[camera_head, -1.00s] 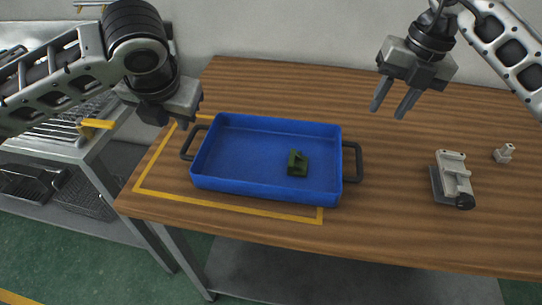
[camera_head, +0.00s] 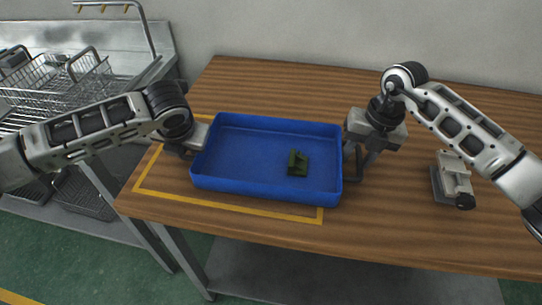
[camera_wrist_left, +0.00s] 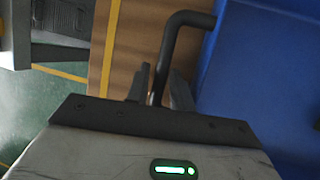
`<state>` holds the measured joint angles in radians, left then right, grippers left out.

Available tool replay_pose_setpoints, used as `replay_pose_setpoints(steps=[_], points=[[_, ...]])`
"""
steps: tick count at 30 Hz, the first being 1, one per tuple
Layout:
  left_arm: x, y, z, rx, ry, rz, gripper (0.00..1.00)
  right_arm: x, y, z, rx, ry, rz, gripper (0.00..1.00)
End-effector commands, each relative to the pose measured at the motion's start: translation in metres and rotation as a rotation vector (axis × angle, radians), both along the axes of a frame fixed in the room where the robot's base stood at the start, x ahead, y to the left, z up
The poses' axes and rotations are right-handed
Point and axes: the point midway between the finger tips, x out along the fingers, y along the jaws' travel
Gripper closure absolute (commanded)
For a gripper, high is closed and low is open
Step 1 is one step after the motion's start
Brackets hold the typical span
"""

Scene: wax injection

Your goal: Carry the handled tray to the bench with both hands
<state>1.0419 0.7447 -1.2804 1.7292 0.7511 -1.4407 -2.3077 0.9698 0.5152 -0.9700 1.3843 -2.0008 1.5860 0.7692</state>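The blue tray (camera_head: 235,176) rests on the wooden bench inside and beside a yellow outline, with a dark green wax part (camera_head: 298,163) lying in it. My left gripper (camera_head: 188,152) is low at the tray's left end. In the left wrist view the black left handle (camera_wrist_left: 178,38) passes between the fingers of the left gripper (camera_wrist_left: 160,88), with slight gaps visible, so it looks open around the handle. My right gripper (camera_head: 360,165) is down at the tray's right handle (camera_head: 358,178), its fingers apart around it. The right handle is largely hidden by the gripper.
A grey clamp-like fixture (camera_head: 453,180) stands on the bench (camera_head: 270,85) to the right of my right gripper. A metal rack with wire baskets (camera_head: 65,85) stands to the left. The bench's front edge is close to the tray.

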Motion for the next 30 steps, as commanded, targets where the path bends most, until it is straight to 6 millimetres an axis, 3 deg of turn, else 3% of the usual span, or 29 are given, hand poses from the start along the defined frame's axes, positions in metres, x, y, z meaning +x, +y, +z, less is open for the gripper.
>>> replay_pose_setpoints(steps=[7, 9, 11, 23, 30], points=[[0.000, 0.000, 0.000, 0.000, 0.000, 0.000, 0.77, 0.000, 0.000, 0.000, 0.000, 0.000, 0.000, 0.65], [0.000, 0.000, 0.000, 0.000, 0.000, 0.000, 0.96, 0.000, 0.000, 0.000, 0.000, 0.000, 0.000, 0.84], [0.000, 0.000, 0.000, 0.000, 0.000, 0.000, 1.00, 0.000, 0.000, 0.000, 0.000, 0.000, 0.000, 1.00], [0.000, 0.000, 0.003, 0.000, -0.001, 0.000, 1.00, 0.001, 0.000, 0.004, 0.001, -0.002, 0.000, 1.00], [0.000, 0.000, 0.026, 0.000, -0.001, 0.001, 1.00, 0.000, 0.000, 0.026, 0.001, -0.002, 0.000, 1.00]])
